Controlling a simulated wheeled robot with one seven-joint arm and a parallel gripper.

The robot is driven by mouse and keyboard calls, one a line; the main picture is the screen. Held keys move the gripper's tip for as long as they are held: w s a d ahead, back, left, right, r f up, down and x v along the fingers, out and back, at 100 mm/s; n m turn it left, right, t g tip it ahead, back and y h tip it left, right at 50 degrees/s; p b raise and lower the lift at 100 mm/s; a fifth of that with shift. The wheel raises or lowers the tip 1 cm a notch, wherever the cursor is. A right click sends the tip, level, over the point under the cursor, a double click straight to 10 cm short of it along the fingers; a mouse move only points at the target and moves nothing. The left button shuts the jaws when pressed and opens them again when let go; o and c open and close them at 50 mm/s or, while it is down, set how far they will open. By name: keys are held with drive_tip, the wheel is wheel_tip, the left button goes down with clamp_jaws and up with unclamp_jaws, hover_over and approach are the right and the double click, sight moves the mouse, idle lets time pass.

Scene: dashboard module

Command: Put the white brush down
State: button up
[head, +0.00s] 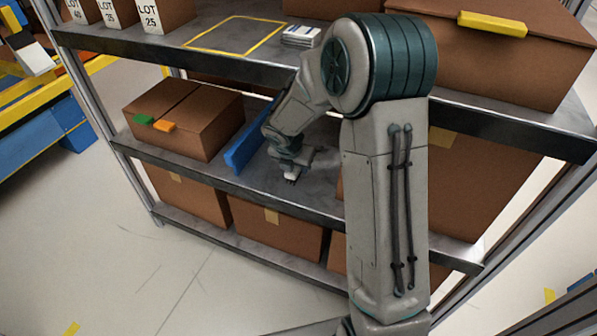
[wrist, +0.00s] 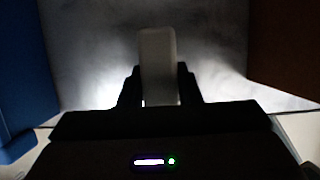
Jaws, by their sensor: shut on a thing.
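The white brush (wrist: 158,62) is between the two dark fingers of my gripper (wrist: 160,88) in the wrist view. It looks like a pale, rounded block, and the fingers are shut on it. In the head view my gripper (head: 291,178) points down at the middle shelf (head: 318,190), to the right of a blue divider. Only a small pale bit of the brush shows there. I cannot tell whether the brush touches the shelf.
The blue divider (head: 245,145) stands close on the left, and a brown box (head: 185,118) lies beyond it. Another brown box (head: 455,185) is to the right, partly behind my arm. The upper shelf (head: 200,55) overhangs the space. Bare shelf surrounds my gripper.

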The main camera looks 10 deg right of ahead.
sight(298, 172)
drive_tip(key=shift+s+b+x, duration=0.15)
drive_tip(key=shift+b+x, duration=0.35)
drive_tip(key=shift+x, duration=0.4)
drive_tip(key=shift+s+b+x, duration=0.1)
drive_tip(key=shift+b+x, duration=0.4)
drive_tip(key=shift+x, duration=0.35)
drive_tip(key=shift+a+f, duration=0.15)
drive_tip(key=shift+f, duration=0.05)
drive_tip(key=shift+f, duration=0.15)
drive_tip(key=o, duration=1)
drive_tip(key=shift+r, duration=0.2)
